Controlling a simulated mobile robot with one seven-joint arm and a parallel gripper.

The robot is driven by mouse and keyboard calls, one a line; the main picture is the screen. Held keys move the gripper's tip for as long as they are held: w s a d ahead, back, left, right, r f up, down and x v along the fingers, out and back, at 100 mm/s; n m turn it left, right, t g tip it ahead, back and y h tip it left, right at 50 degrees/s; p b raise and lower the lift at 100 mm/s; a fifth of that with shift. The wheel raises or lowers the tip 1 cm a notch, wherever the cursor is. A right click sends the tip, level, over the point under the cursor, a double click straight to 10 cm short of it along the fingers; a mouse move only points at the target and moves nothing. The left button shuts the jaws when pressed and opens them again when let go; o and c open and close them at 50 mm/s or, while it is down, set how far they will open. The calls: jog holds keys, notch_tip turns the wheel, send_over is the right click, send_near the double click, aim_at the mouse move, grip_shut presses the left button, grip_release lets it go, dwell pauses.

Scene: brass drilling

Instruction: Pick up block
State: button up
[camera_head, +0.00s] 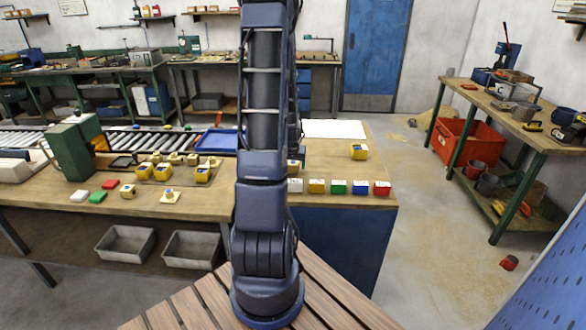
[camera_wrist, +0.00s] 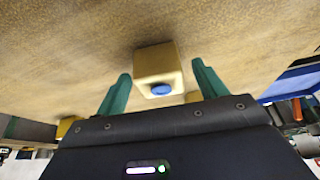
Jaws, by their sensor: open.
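My gripper (camera_wrist: 161,70) is open in the wrist view, with two green fingers set wide apart. A yellow block (camera_wrist: 158,62) with a blue round spot on one face appears between the fingers, with a gap on each side. I cannot tell from this view how far the fingertips are from it in depth. In the head view my arm hides the gripper. Several yellow blocks (camera_head: 163,172) stand on the left of the workbench, and one yellow block (camera_head: 359,152) stands alone at the right.
A row of white (camera_head: 295,186), yellow (camera_head: 316,186), green (camera_head: 338,187), blue (camera_head: 360,188) and red (camera_head: 381,188) blocks lines the bench's front edge. A blue tray (camera_head: 216,141) and a green machine (camera_head: 75,150) stand on the bench.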

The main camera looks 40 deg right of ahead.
jog(key=shift+w+d+f, duration=0.1)
jog(key=shift+f, duration=0.3)
jog(key=shift+c, duration=0.4)
jog(key=c, duration=1.4)
jog(key=shift+c, duration=0.2)
jog(key=shift+r, duration=0.1)
